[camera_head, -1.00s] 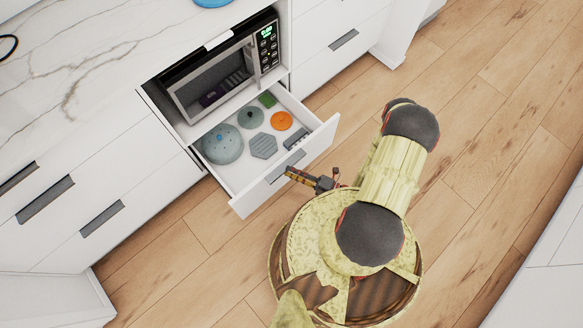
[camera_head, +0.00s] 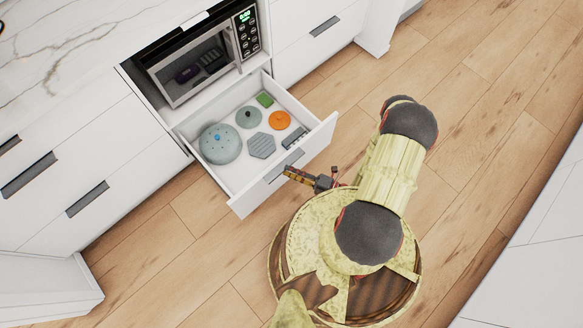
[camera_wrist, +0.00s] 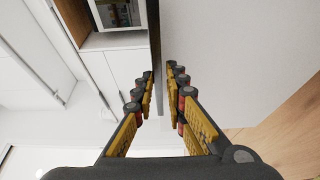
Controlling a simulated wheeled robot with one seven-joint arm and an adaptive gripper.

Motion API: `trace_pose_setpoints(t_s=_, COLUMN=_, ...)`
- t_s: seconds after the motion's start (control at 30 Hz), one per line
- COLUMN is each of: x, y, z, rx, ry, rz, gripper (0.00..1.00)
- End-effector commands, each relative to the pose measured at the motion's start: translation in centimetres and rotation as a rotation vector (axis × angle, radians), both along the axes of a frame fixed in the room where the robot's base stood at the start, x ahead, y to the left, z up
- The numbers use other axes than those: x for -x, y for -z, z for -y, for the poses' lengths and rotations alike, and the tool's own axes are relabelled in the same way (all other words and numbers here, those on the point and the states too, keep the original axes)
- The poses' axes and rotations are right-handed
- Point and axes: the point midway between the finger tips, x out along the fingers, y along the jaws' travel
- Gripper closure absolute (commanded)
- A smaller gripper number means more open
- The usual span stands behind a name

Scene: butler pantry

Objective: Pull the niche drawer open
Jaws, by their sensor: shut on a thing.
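The niche drawer (camera_head: 238,202) is below the microwave and stands well open, its inside in view. Its white front faces my arm, with a dark handle (camera_head: 284,166) along it. My gripper (camera_head: 290,172) is at this handle, with its fingers against the drawer front. In the wrist view the two yellow and black fingers (camera_wrist: 160,95) stand on both sides of a thin edge that runs up between them. My gripper is shut on the handle. The exact contact at the fingertips is small in the head view.
The drawer holds a grey-blue dome (camera_head: 220,144), a round lid (camera_head: 249,117), a hexagonal piece (camera_head: 262,146), an orange disc (camera_head: 279,120), a green block (camera_head: 265,99) and a grey item (camera_head: 294,138). The microwave (camera_head: 205,60) sits above. Wooden floor (camera_head: 350,130) is clear to the right.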

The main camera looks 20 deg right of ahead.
Motion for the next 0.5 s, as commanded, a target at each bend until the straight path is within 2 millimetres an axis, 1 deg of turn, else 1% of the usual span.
trace_pose_setpoints(t_s=0.1, x=-0.1, y=0.09, z=0.13, rx=0.002, ry=0.002, rz=-0.001, gripper=1.0)
trace_pose_setpoints(t_s=0.13, x=-0.1, y=0.09, z=0.13, rx=0.002, ry=0.002, rz=-0.001, gripper=0.86)
trace_pose_setpoints(t_s=0.43, x=-0.05, y=0.05, z=0.07, rx=0.001, ry=0.001, rz=-0.001, gripper=0.69)
trace_pose_setpoints(t_s=0.5, x=-0.04, y=0.04, z=0.06, rx=0.001, ry=0.001, rz=-0.001, gripper=0.68)
